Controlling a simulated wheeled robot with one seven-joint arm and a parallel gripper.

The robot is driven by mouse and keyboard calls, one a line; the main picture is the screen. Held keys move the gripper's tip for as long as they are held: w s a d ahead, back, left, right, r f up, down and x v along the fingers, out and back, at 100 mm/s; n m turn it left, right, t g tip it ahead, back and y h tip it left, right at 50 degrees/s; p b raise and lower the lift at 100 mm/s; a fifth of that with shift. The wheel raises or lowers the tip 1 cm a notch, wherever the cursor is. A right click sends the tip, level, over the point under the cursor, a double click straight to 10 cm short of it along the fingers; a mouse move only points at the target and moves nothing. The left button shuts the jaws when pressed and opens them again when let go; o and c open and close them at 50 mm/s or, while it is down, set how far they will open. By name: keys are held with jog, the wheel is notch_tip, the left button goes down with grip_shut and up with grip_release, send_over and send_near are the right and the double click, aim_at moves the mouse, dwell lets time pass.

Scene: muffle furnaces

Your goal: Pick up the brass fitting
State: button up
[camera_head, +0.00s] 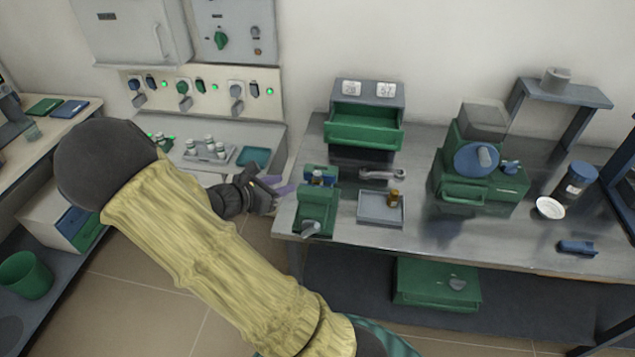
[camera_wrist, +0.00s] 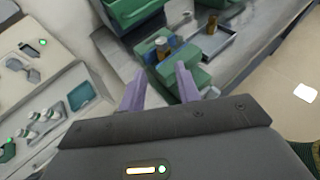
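A small brass-coloured fitting (camera_head: 393,197) stands upright in a shallow grey tray on the metal bench; it also shows in the wrist view (camera_wrist: 212,24). A second small brass piece (camera_wrist: 163,48) sits between the jaws of a green vise (camera_head: 315,210), with its grey-topped end (camera_head: 317,175) showing in the head view. I cannot tell which of the two is the task's fitting. My gripper (camera_head: 274,189) is left of the vise, beyond the bench's left edge. In the wrist view its two purple fingers (camera_wrist: 160,70) are apart, with nothing held between them.
The grey tray (camera_head: 372,217) is right of the vise. A wrench (camera_head: 380,174) and green bin (camera_head: 362,130) are behind. A green machine (camera_head: 480,165) stands farther right, with a white dish (camera_head: 549,208) beyond. A sample rack (camera_head: 208,152) is on the left counter.

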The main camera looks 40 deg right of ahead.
send_near(314, 176)
jog(key=x, duration=0.4)
jog(key=shift+w+r, duration=0.1)
jog(key=shift+w, duration=0.05)
jog(key=shift+p+x, duration=0.4)
jog(key=shift+x, duration=2.25)
jog(key=shift+a, duration=0.1)
jog(key=shift+s, duration=0.2)
grip_shut()
notch_tip(314, 176, up, 10)
